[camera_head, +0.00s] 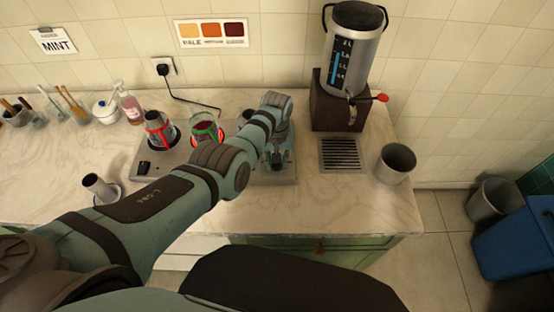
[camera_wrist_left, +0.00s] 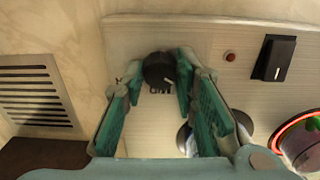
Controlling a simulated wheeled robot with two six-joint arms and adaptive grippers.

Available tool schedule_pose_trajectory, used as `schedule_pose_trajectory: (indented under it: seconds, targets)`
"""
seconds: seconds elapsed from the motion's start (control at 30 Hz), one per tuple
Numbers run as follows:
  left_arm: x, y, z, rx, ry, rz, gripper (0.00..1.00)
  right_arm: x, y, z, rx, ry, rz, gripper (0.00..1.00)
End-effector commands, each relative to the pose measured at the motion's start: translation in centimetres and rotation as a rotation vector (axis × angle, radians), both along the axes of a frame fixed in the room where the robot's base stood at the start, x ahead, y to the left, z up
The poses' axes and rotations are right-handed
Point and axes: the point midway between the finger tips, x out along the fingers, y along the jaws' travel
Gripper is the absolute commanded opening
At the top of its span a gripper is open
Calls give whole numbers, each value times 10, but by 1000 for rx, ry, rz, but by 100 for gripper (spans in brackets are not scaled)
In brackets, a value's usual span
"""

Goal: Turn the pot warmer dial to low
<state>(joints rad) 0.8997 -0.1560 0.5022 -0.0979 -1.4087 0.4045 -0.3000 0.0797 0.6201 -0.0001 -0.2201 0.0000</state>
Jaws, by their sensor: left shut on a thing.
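The pot warmer (camera_head: 172,165) is a long metal plate on the counter; its panel also shows in the left wrist view (camera_wrist_left: 215,35). Its dial (camera_wrist_left: 158,67) is a small black knob with a pale mark toward its lower right edge. A partly covered label lies just below it. My left gripper (camera_wrist_left: 157,75) is shut on the dial, one teal finger on each side. In the head view, my left gripper (camera_head: 278,153) is at the warmer's right end, and my arm hides the dial. My right gripper is not in view.
A black rocker switch (camera_wrist_left: 274,58) and red lamp (camera_wrist_left: 231,57) sit beside the dial. A glass pot (camera_head: 205,129) and a metal pot (camera_head: 158,130) stand on red-lit rings. A samovar (camera_head: 350,60), drain grille (camera_head: 341,154) and grey cup (camera_head: 396,164) are to the right.

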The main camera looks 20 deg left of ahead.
Motion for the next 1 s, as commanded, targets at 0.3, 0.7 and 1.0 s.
schedule_pose_trajectory:
  seconds: [0.3, 0.7, 1.0]
  targets:
    - [1, 0, 1, 1, -3, 0, 44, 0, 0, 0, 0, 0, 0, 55]
    - [1, 0, 5, 0, -3, -1, 47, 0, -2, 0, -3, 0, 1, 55]
    - [2, 0, 72, 0, -7, -1, 47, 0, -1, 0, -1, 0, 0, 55]
